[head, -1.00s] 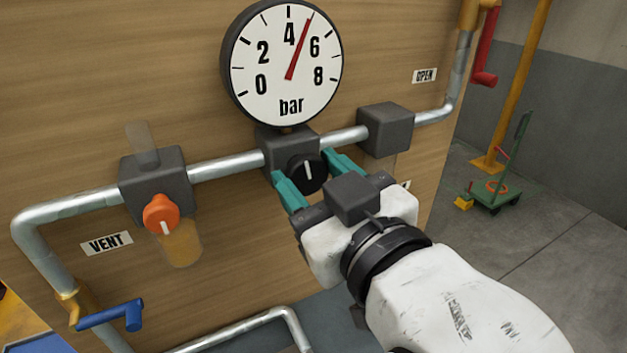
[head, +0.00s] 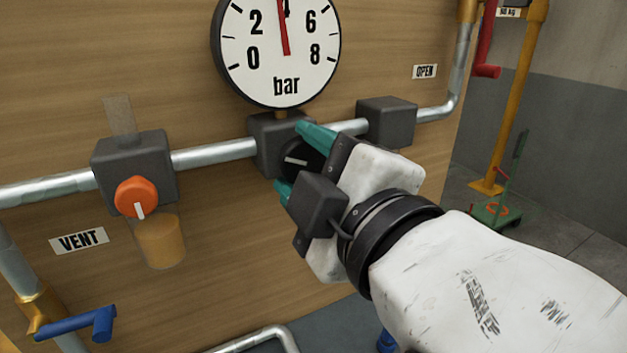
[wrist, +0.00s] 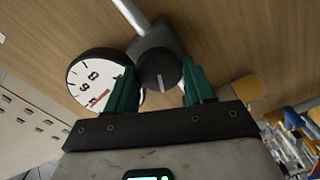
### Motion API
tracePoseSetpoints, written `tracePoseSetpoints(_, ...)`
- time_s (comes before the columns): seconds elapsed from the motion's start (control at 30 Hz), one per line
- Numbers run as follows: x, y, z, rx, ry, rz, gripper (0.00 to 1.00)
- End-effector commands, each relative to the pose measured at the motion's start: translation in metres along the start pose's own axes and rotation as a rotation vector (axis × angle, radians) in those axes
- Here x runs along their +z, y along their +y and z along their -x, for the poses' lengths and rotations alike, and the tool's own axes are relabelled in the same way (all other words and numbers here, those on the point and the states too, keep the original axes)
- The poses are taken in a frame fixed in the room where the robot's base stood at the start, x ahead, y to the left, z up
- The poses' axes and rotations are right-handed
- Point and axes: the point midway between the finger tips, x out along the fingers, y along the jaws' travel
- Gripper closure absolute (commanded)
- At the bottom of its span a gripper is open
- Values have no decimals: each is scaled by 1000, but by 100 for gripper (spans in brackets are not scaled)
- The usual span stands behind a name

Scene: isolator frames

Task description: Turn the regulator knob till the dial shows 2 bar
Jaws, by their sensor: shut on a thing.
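The black regulator knob (head: 307,157) sits on a dark grey block (head: 270,132) below the round dial (head: 262,72). The knob's white mark lies nearly level in the head view. The red needle (head: 283,35) points almost straight up, at about 4 bar; the top of the dial is cut off. My gripper (head: 292,160) is shut on the knob, one teal finger above it and one at its lower left. In the wrist view the knob (wrist: 159,72) shows between both fingers, and part of the dial (wrist: 92,78) is behind the left finger.
An orange knob (head: 136,196) on another block is at the left, above the VENT label (head: 78,239). A blue lever (head: 75,325) is at lower left and a red handle (head: 487,50) at upper right. Pipes (head: 215,153) run along the wooden panel.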

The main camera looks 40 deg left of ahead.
Motion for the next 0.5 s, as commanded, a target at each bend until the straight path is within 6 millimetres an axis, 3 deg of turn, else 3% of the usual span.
tracePoseSetpoints(0.5,3,-6,0,-3,-2,474,78)
